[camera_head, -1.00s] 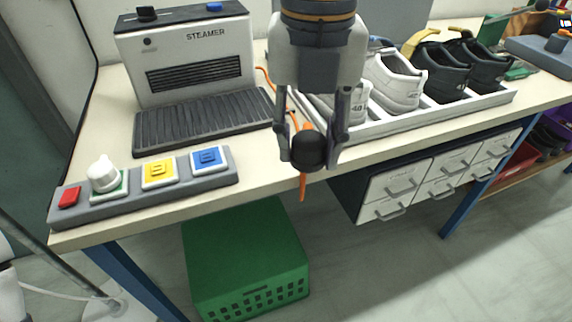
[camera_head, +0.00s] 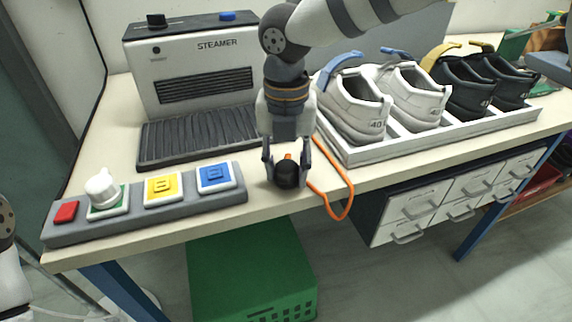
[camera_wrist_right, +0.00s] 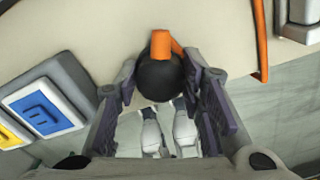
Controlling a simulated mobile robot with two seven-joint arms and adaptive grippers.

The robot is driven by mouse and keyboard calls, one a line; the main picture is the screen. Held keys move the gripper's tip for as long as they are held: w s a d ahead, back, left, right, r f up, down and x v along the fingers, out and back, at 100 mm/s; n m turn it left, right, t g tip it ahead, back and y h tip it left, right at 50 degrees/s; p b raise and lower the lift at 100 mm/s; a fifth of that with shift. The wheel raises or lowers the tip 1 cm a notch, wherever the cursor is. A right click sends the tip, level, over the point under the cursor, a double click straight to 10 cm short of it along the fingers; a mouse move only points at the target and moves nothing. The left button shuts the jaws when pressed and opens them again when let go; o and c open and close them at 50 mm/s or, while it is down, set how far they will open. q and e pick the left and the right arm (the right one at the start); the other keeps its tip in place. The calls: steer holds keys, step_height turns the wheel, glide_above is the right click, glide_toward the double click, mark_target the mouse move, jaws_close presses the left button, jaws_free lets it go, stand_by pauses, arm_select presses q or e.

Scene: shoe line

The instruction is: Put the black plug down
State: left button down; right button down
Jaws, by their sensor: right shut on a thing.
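The black plug (camera_head: 287,174) is a dark round body with an orange cable (camera_head: 343,208) attached. My right gripper (camera_head: 287,180) is shut on it, one finger on each side. In the head view it is at the table's front edge, just right of the grey button panel. I cannot tell whether the plug touches the tabletop. In the right wrist view the plug (camera_wrist_right: 160,77) sits between the fingers (camera_wrist_right: 161,92), with the orange end pointing up. My left gripper is not in view.
The button panel (camera_head: 145,217) with red, yellow and blue buttons and a white knob is close on the left. The steamer (camera_head: 195,70) stands behind. A white tray (camera_head: 440,135) of shoes is on the right. Bare tabletop (camera_head: 225,160) shows around the plug.

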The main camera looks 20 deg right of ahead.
mark_target(286, 164)
steer(key=c, duration=1.1)
jaws_free()
steer(key=shift+f, duration=0.1)
steer(key=shift+o, duration=0.2)
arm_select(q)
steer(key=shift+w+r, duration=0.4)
arm_select(e)
step_height(286, 164, up, 12)
